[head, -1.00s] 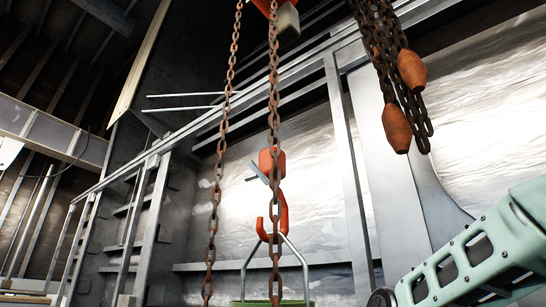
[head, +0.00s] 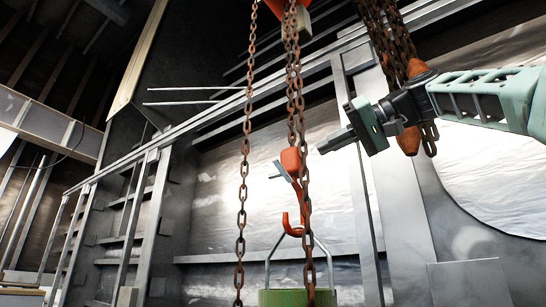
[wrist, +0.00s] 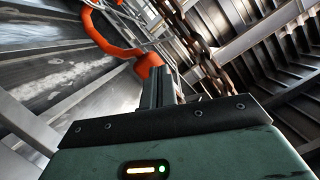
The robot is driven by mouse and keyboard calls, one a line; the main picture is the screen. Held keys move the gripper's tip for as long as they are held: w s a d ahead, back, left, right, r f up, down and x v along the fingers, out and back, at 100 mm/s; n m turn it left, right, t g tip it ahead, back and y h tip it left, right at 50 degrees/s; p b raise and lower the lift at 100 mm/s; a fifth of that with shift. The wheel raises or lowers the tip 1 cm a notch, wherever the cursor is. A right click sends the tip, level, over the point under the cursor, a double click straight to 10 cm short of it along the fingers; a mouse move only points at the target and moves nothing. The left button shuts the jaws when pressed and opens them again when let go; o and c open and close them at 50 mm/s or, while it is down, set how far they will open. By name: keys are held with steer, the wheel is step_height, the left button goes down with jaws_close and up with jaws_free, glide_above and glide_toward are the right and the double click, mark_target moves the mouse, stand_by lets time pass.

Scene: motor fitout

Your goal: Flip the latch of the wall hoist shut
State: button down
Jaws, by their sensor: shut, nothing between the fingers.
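The orange hoist hook (head: 290,160) hangs from a rusty chain in the middle of the head view. Its grey latch (head: 281,171) sticks out to the left of the shank, away from the hook's curved tip, so the mouth stands open. My gripper (head: 321,149) is shut and empty, a little right of the hook's upper block, pointing left. In the wrist view the orange hook (wrist: 110,40) lies beyond my shut fingers (wrist: 166,80); I cannot make out the latch there. A green bucket (head: 284,298) with a wire handle (head: 268,268) is below the hook.
Rusty chains (head: 243,165) hang left of the hook, and another strand crosses in front of it. A chain bundle with orange-brown weights (head: 409,140) hangs by my arm at right. A metal wall with rails (head: 300,258) stands behind.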

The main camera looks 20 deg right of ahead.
mark_target(288, 156)
steer(key=shift+s+a+r, duration=0.3)
steer(key=shift+s+r, duration=0.3)
steer(key=shift+r, duration=0.05)
steer(key=shift+a, duration=0.1)
steer(key=p+x, duration=0.2)
steer(key=x, duration=0.8)
steer(key=shift+r, duration=0.15)
